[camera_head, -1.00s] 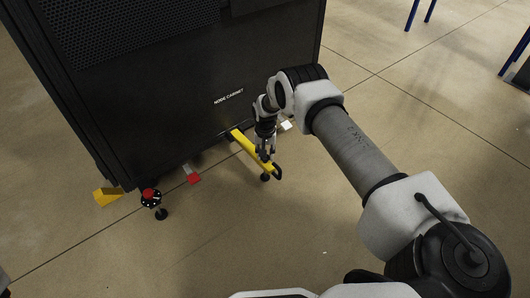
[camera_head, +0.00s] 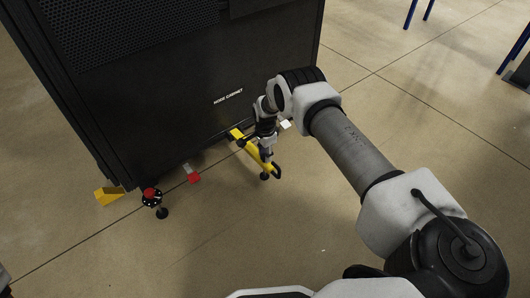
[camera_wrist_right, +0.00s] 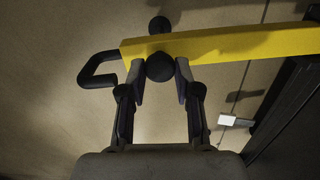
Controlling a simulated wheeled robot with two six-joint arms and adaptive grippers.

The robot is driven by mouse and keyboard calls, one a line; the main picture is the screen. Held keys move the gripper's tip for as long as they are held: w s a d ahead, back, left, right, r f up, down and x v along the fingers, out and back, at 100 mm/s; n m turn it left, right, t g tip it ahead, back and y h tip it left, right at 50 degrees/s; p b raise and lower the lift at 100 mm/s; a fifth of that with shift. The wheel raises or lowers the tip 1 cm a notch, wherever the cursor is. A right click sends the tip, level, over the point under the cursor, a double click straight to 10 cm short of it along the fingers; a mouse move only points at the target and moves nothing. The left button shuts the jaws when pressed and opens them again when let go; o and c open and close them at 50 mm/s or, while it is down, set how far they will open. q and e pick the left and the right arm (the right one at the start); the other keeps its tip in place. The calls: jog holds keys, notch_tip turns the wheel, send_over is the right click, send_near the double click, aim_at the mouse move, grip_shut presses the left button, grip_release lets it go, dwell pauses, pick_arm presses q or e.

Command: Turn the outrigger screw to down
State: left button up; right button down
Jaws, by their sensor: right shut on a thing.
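The yellow outrigger bar (camera_head: 273,167) juts out from the base of the black node cabinet (camera_head: 190,110). It has a black handle loop at its outer end, which also shows in the right wrist view (camera_wrist_right: 98,70). My right gripper (camera_head: 266,155) is at the outer part of the bar. In the right wrist view, the black round knob of the outrigger screw (camera_wrist_right: 160,67) sits between my right fingertips (camera_wrist_right: 160,75), and the gripper is shut on it. The screw's black foot (camera_head: 265,176) shows below the bar. My left gripper is not in view.
A red-topped black knob (camera_head: 150,193) with a foot stands by the cabinet's left corner. A red block (camera_head: 193,177), a yellow piece (camera_head: 109,195) and a white piece (camera_head: 285,125) are near the cabinet base. The floor in front is open.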

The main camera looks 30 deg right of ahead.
jog(key=m, duration=0.6)
jog(key=shift+s+p, duration=0.1)
jog(key=shift+p, duration=0.25)
jog(key=m, duration=0.5)
jog(key=shift+a+m, duration=0.1)
jog(key=shift+m, duration=0.2)
jog(key=c, duration=0.8)
grip_release()
notch_tip(320, 180, up, 12)
jog(key=shift+f, duration=0.1)
